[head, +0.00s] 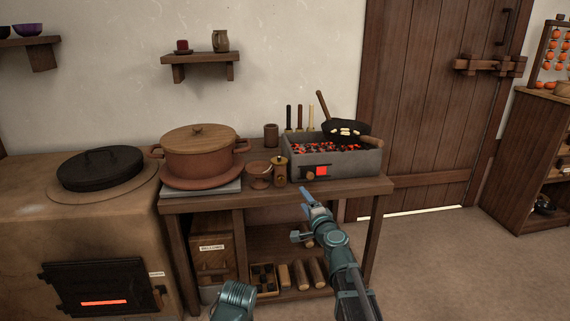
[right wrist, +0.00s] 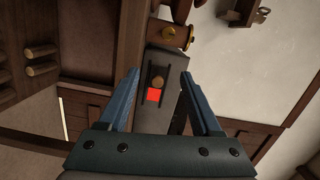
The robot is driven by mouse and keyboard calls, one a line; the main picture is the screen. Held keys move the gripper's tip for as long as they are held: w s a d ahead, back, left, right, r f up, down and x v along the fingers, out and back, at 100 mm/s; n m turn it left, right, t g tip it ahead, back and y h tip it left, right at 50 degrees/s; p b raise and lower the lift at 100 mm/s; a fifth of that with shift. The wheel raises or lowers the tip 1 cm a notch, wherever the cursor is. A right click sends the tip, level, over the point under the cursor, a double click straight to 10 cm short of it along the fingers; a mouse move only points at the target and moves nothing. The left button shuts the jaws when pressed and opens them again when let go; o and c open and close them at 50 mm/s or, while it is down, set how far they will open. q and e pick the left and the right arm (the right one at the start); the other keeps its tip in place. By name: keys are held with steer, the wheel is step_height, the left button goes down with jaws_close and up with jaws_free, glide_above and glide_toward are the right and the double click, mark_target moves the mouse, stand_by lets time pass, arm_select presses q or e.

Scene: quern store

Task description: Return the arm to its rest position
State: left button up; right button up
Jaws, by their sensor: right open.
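My right arm reaches up from the bottom of the head view. Its gripper (head: 307,200) is in front of the table edge, just below the grey charcoal brazier (head: 345,165). In the right wrist view the two blue fingers of the right gripper (right wrist: 160,75) stand wide apart with nothing held between them. A teal part of my own body shows at the bottom of the head view. My left gripper is not seen.
The wooden table (head: 350,190) carries a lidded clay pot (head: 198,160), a small bowl (head: 259,175), a small jar (head: 280,171) and the brazier with a black pan (head: 346,129). A stove (head: 30,220) stands left. Open floor (head: 450,270) lies right of the table.

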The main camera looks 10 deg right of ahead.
steer(key=s+a+f+n+g+y+p, duration=0.1)
steer(key=s+a+f+n+g+y, duration=0.1)
steer(key=s+a+f+n+g, duration=0.3)
steer(key=s+a+f+n+g+y, duration=0.1)
steer(key=s+a+n, duration=0.25)
steer(key=a, duration=0.35)
steer(key=s+a+f+n+g+y+p, duration=0.1)
steer(key=s+a+f+n+g+y, duration=0.1)
steer(key=s+a+f+n+g, duration=0.25)
steer(key=s+a+f+n+g+h, duration=0.25)
steer(key=s+f, duration=0.25)
steer(key=s, duration=0.5)
steer(key=s+d+f+n+g+h+p, duration=0.25)
steer(key=s+d+g+h, duration=0.25)
steer(key=s+d+h, duration=0.5)
step_height(320, 180, up, 38)
steer(key=s+a+y+p, duration=0.1)
steer(key=y+p, duration=0.2)
steer(key=p, duration=3.3)
steer(key=shift+s+a+p, duration=0.25)
steer(key=shift+a+p, duration=0.05)
steer(key=shift+p, duration=0.05)
